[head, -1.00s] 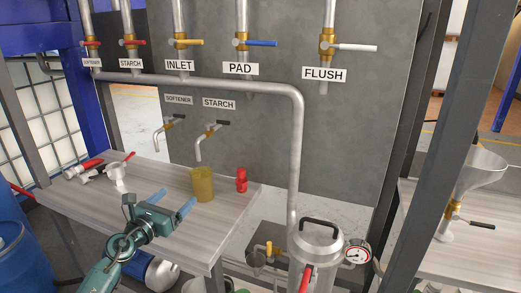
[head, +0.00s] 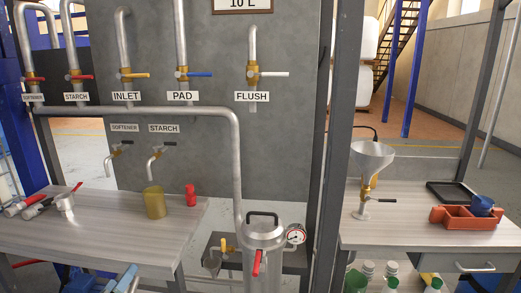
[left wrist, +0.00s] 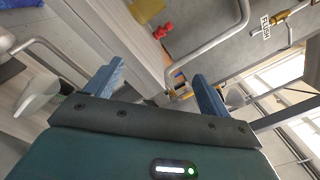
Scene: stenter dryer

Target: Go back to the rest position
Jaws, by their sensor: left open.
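My left gripper (head: 122,278) shows at the bottom edge of the head view, low in front of the left table. In the left wrist view its two blue fingers (left wrist: 160,90) stand wide apart with nothing between them. My right gripper is not in view. No other object is named by the task.
A lidded steel vessel (head: 263,250) with a gauge (head: 296,234) stands at centre. The right table (head: 400,232) bears a funnel (head: 371,165) and an orange tray (head: 468,222).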

